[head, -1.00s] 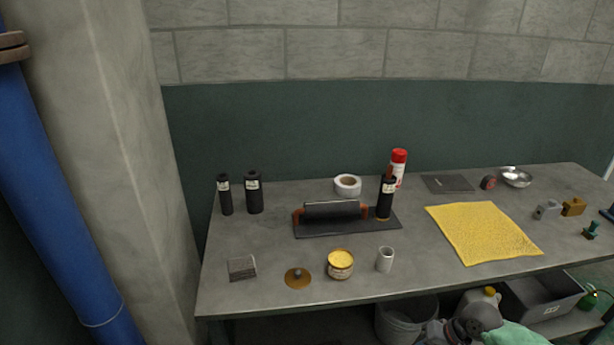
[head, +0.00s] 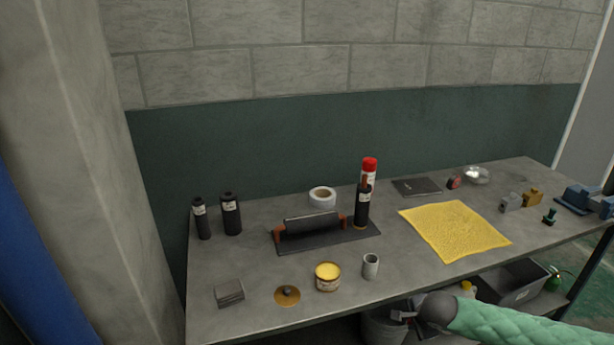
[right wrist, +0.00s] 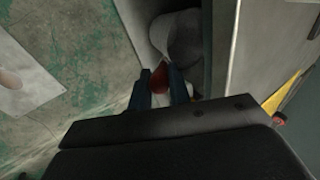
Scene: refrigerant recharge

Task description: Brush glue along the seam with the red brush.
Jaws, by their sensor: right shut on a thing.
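My right gripper (head: 398,316) is low in front of the table's front edge in the head view. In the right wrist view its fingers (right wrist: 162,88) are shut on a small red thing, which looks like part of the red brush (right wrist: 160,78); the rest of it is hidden. An open tin of yellow glue (head: 328,276) stands near the front of the table, with its lid (head: 287,295) lying to its left. A dark tube (head: 312,222) rests on orange-brown supports on a black mat (head: 330,240); I cannot make out its seam. My left gripper is not in view.
A grey cup (head: 370,266) stands right of the tin. Black bottles (head: 231,214), a tape roll (head: 322,197) and a red-capped can (head: 370,170) stand around the mat. A yellow cloth (head: 455,230) lies to the right. A bucket (head: 383,328) and a bin (head: 515,283) are below the table.

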